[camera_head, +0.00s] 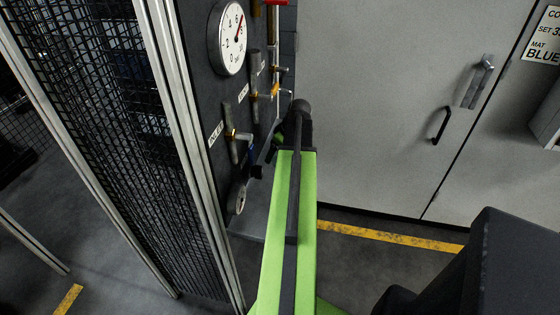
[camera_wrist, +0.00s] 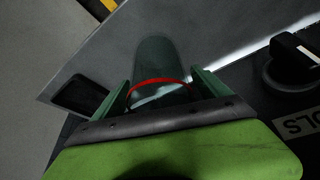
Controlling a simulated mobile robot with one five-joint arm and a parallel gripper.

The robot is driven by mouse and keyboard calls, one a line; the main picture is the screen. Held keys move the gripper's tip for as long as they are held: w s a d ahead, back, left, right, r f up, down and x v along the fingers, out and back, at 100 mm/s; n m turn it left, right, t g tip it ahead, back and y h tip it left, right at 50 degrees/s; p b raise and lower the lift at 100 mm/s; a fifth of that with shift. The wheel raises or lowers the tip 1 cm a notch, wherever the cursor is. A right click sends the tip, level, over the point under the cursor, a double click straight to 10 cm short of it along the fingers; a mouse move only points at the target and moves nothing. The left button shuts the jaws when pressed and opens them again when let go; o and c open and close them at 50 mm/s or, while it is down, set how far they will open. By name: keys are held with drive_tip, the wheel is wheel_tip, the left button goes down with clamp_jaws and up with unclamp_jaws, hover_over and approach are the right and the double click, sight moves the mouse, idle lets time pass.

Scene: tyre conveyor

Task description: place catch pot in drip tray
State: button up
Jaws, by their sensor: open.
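A translucent, dark cylindrical pot with a red band (camera_wrist: 158,60), which looks like the catch pot, is between the two fingers of my gripper (camera_wrist: 157,98) in the wrist view. The fingers are open, one on each side of it. Whether they touch it, I cannot tell. The grey drip tray (camera_wrist: 115,65) lies beyond and below, with a dark recess (camera_wrist: 80,96) at its left. The pot overlaps the tray in the picture; whether it rests on it is unclear. In the head view the tray (camera_head: 249,222) shows at the panel's foot; my arm hides the pot.
A dark panel (camera_head: 208,95) carries a pressure gauge (camera_head: 231,38), several valves and labels. A black knob (camera_wrist: 293,62) is close right of my gripper in the wrist view. A mesh guard (camera_head: 110,110) stands left, a grey cabinet (camera_head: 385,100) right. Floor between is clear.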

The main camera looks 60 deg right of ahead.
drive_tip(key=shift+r, duration=0.1)
drive_tip(key=shift+c, duration=0.5)
drive_tip(key=c, duration=1.6)
drive_tip(key=shift+o, duration=0.2)
drive_tip(key=s+d+r+p, duration=0.7)
drive_tip(key=s+r+p, duration=0.2)
drive_tip(key=r+p, duration=0.2)
drive_tip(key=shift+d, duration=0.3)
